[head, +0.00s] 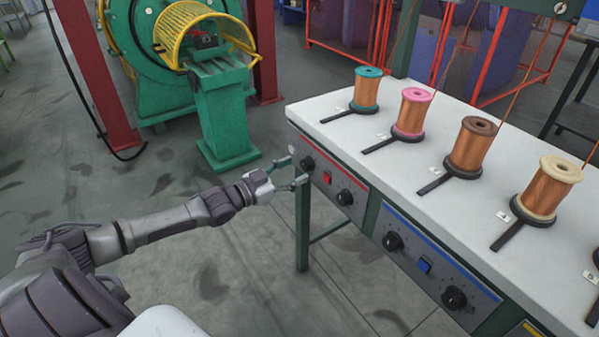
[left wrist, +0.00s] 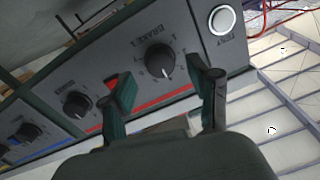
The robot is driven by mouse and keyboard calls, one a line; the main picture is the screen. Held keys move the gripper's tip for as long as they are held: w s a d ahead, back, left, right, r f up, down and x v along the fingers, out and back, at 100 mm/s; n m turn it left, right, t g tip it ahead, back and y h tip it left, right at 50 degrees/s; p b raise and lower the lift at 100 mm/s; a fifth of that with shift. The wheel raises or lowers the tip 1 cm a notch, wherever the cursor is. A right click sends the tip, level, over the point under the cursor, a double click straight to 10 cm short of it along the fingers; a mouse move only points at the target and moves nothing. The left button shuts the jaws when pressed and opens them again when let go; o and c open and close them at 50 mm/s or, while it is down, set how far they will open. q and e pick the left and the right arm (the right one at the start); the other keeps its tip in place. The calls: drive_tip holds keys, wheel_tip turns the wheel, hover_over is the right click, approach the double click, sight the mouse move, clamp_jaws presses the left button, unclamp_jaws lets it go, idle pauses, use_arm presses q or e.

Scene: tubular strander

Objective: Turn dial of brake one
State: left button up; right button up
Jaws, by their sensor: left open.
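The brake 1 dial (left wrist: 160,58) is a round black knob with a white pointer mark, on a grey panel with a printed scale and the label BRAKE 1. In the head view this dial (head: 308,163) is at the left end of the red-striped panel under the table edge. My left gripper (head: 295,171) is open in front of it. In the left wrist view the fingers of my left gripper (left wrist: 166,84) stand to either side of the dial, a little nearer the camera; I cannot tell whether they touch it. My right gripper is not in view.
A red switch (head: 327,178) and a second black dial (head: 345,197) share the panel. A white round button (left wrist: 223,19) is beside the brake 1 dial. The white table (head: 400,170) carries several wire spools. A green machine (head: 222,105) stands behind. The floor at left is clear.

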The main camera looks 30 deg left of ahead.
sight(307, 164)
use_arm(q)
drive_tip(key=shift+x, duration=1.3)
drive_tip(key=shift+c, duration=0.2)
drive_tip(key=c, duration=1.1)
